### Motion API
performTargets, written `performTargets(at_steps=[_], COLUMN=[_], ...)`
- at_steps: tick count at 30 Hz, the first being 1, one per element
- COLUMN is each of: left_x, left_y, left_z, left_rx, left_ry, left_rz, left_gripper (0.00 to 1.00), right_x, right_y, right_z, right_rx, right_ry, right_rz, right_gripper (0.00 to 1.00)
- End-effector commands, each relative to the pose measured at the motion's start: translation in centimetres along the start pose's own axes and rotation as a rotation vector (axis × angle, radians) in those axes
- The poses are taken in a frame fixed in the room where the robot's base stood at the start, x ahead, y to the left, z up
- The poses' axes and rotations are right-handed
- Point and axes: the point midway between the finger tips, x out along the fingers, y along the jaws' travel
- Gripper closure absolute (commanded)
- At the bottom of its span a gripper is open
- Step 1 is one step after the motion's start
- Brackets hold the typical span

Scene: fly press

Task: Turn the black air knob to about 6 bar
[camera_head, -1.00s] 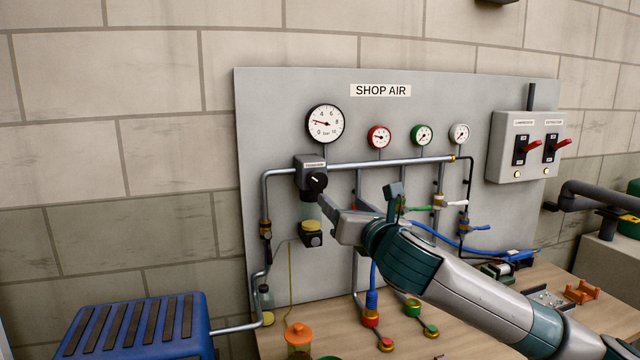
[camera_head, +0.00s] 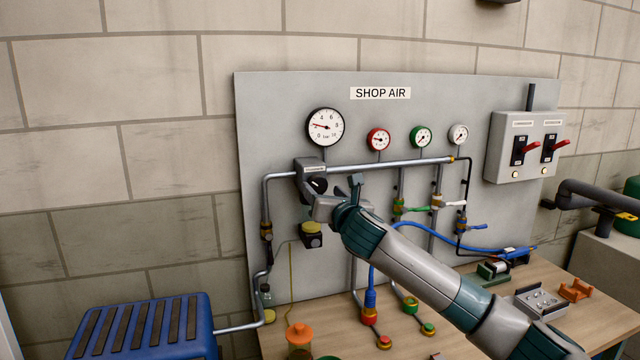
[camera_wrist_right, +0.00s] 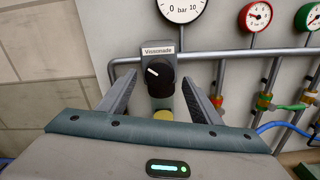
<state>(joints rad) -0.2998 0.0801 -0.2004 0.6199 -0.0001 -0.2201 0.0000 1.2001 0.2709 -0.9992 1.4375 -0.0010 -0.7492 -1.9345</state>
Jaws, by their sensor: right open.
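The black air knob (camera_head: 317,185) sits on the grey regulator block on the SHOP AIR panel. It also shows in the right wrist view (camera_wrist_right: 160,74), with its white mark pointing to the upper left. My right gripper (camera_wrist_right: 158,86) is open, with one finger to each side of the knob; I cannot tell whether either touches it. In the head view my right gripper (camera_head: 318,203) covers the knob's lower part. The large white bar gauge (camera_head: 325,127) above has its red needle pointing left, near the 2 to 4 part of the scale. My left gripper is out of view.
Small red (camera_head: 379,139), green (camera_head: 421,137) and white gauges (camera_head: 458,135) stand right of the bar gauge. A grey pipe (camera_head: 390,163) runs right from the regulator. A switch box (camera_head: 524,147) is at the right. A yellow-topped part (camera_wrist_right: 164,115) is below the knob.

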Motion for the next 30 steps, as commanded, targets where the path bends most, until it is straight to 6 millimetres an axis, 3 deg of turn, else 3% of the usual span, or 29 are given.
performTargets(at_steps=[9,21,22,27,30], left_x=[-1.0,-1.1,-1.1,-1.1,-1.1], left_y=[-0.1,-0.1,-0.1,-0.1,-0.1], left_z=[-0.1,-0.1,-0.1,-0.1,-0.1], left_rx=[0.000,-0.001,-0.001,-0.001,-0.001], left_ry=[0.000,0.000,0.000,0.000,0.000], left_rz=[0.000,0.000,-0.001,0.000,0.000], left_gripper=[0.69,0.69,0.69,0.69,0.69], right_x=[2.6,2.9,2.9,2.9,2.9], right_y=[0.0,0.0,0.0,0.0,0.0], right_z=[0.1,0.0,0.0,0.0,0.0], right_rx=[0.001,0.001,0.001,0.001,0.001], right_ry=[0.000,0.000,0.000,0.000,0.000], right_rz=[0.000,0.001,0.001,0.000,0.000], right_gripper=[0.42,0.42,0.44,0.83,0.83])
